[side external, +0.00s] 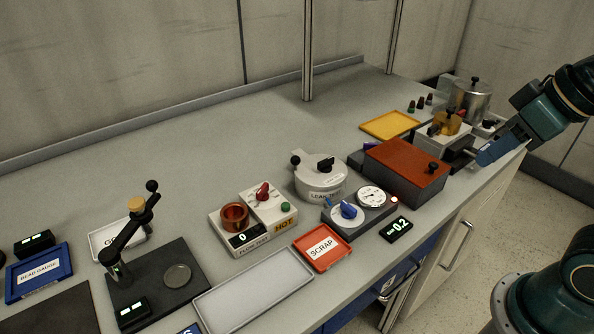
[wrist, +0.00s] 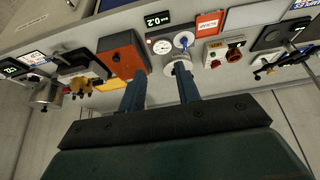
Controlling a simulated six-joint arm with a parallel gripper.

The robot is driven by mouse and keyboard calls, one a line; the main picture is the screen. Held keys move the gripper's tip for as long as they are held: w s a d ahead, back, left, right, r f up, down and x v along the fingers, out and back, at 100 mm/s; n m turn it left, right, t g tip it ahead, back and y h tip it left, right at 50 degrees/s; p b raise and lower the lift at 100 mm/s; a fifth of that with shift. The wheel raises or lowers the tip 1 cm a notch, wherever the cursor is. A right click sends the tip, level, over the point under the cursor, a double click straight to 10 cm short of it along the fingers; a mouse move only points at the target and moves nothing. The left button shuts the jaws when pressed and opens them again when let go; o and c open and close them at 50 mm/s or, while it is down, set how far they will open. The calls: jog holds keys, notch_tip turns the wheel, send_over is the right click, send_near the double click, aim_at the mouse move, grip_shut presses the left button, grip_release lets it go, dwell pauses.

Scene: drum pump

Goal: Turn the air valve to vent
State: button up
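The air valve appears to be the blue knob (side external: 347,211) on a white round dial, set in a dark grey block (side external: 360,211) beside a round gauge (side external: 371,196). The knob (wrist: 184,41) and gauge (wrist: 162,47) also show in the wrist view, beyond my fingertips. Its position label is too small to read. A small display (side external: 397,229) in front reads 0.2. My gripper (side external: 479,156) is high at the right end of the bench, well away from the knob. In the wrist view my gripper (wrist: 160,70) has its two blue fingers apart with nothing between them.
A red-brown box (side external: 405,172) stands between the valve block and my gripper. A white lidded leak-test pot (side external: 319,180) is behind the block. A red scrap tray (side external: 322,247) lies to its left. A metal pot (side external: 470,101) and yellow tray (side external: 390,125) are at the far right.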

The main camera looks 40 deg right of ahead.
jog(key=w+a+g, duration=0.3)
jog(key=w, duration=0.7)
jog(key=g, duration=0.2)
send_over(349, 206)
notch_tip(349, 206, down, 9)
jog(key=shift+r, duration=0.2)
jog(key=shift+f, duration=0.15)
notch_tip(349, 206, down, 14)
jog(key=shift+r, duration=0.25)
grip_shut()
